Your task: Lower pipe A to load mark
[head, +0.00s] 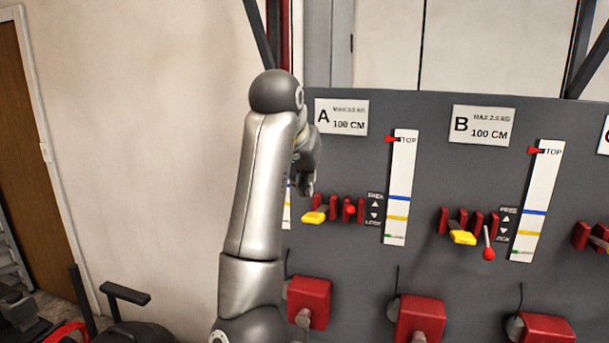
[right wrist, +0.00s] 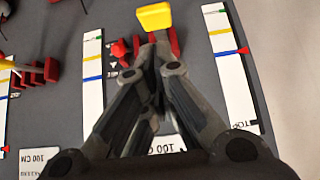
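The grey panel has label A (head: 341,117) and its scale strip (head: 401,185), with a red pointer (head: 391,139) at TOP and blue, yellow and green lines below. Under label A are a yellow handle (head: 314,217) and a red knob (head: 350,210) among red brackets. In the right wrist view, upside down, the yellow handle (right wrist: 154,17) is just beyond my fingertips and the red knob (right wrist: 121,48) is beside them. My right gripper (right wrist: 156,47) has its fingers together, seemingly empty; contact is unclear. In the head view it (head: 307,190) is above the yellow handle. My left gripper is out of view.
Label B (head: 483,125) has its own scale strip (head: 538,200), yellow handle (head: 462,238) and lowered red-knob lever (head: 488,254). Red boxes (head: 420,318) stick out below. Another strip (right wrist: 235,75) left of A has a red pointer by its blue line.

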